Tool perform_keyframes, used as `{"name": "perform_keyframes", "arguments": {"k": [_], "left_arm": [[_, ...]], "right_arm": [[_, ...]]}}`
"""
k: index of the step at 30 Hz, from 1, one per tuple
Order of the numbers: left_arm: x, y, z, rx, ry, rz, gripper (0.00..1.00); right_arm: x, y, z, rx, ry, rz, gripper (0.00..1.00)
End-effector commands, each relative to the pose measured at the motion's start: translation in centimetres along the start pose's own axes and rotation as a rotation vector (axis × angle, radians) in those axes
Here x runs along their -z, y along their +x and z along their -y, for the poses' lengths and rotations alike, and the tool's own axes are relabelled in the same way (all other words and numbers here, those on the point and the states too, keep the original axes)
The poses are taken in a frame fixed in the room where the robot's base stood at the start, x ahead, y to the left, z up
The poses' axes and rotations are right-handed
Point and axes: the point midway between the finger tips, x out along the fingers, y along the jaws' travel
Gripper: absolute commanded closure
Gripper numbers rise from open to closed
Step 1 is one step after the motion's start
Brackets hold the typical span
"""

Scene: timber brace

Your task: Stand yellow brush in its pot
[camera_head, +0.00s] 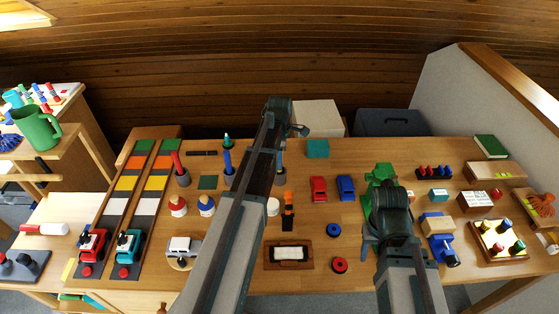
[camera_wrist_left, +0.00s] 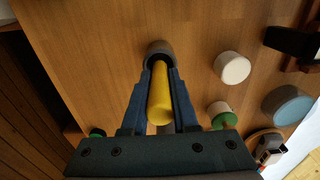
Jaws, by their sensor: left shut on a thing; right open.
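The yellow brush (camera_wrist_left: 160,100) shows in the left wrist view as a yellow cylinder between the fingers of my left gripper (camera_wrist_left: 160,80), which is shut on it. Its far end is at the mouth of a grey round pot (camera_wrist_left: 158,47). How deep it reaches into the pot cannot be told. In the head view my left arm hides the brush and most of this pot (camera_head: 280,178). My right gripper (camera_head: 372,240) is low over the right half of the table, its fingers mostly hidden by the wrist; it is open.
Pots with a red brush (camera_head: 177,163) and a blue brush (camera_head: 227,161) stand to the left. Beside the held brush's pot is a white round piece (camera_wrist_left: 231,67). A red car (camera_head: 318,188), a blue car (camera_head: 345,187) and a green object (camera_head: 381,174) stand to the right.

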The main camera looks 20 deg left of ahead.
Motion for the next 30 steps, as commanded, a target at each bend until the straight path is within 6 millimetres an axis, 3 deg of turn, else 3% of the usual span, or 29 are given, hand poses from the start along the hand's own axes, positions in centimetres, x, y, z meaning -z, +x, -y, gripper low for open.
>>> {"name": "perform_keyframes", "arguments": {"k": [6, 7, 13, 23, 30], "left_arm": [[0.0, 0.0, 0.0, 0.0, 0.0, 0.0, 1.0], [0.0, 0.0, 0.0, 0.0, 0.0, 0.0, 0.71], [0.0, 0.0, 0.0, 0.0, 0.0, 0.0, 0.38], [0.0, -0.2, 0.0, 0.0, 0.0, 0.0, 0.38], [0.0, -1.5, 0.0, 0.0, 0.0, 0.0, 0.38]], "right_arm": [[0.0, 0.0, 0.0, 0.0, 0.0, 0.0, 0.5], [0.0, 0.0, 0.0, 0.0, 0.0, 0.0, 0.5], [0.0, 0.0, 0.0, 0.0, 0.0, 0.0, 0.5], [0.0, -0.2, 0.0, 0.0, 0.0, 0.0, 0.5], [-0.1, -1.5, -0.1, 0.0, 0.0, 0.0, 0.5]]}}
